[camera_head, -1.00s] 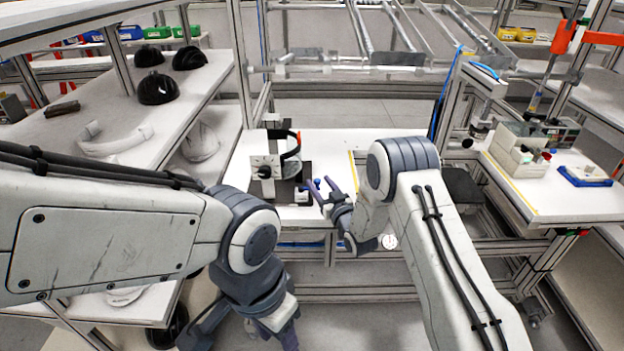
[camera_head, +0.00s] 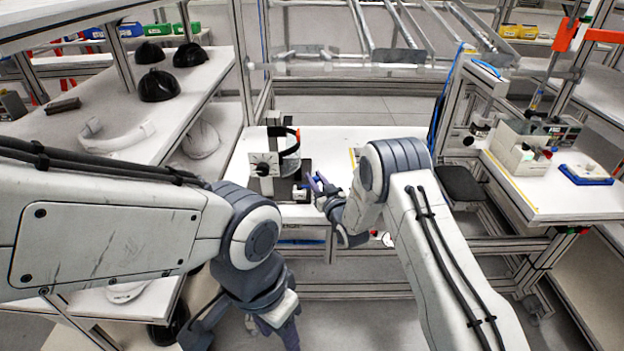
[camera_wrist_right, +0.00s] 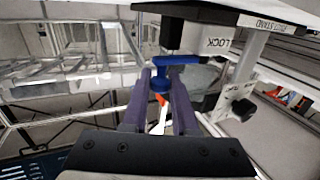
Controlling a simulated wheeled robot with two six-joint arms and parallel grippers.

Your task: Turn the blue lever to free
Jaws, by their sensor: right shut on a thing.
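The blue lever (camera_wrist_right: 162,82) shows in the right wrist view, between the two purple fingers of my right gripper (camera_wrist_right: 160,84). The fingers are shut on it. A plate with the word "LOCK" (camera_wrist_right: 217,43) is just right of the lever. In the head view the lever's fixture (camera_head: 266,165) stands on the white bench, and my right gripper (camera_head: 316,184) reaches its right side. The lever is mostly hidden there by the fingers. My left gripper (camera_head: 272,322) hangs low, away from the bench, and its fingertips are not clear.
The white bench (camera_head: 325,145) has free room behind and right of the fixture. A shelf at left holds black helmet shells (camera_head: 158,86) and a white curved part (camera_head: 115,135). A side table at right carries a blue tray (camera_head: 586,174). Metal frame posts stand around.

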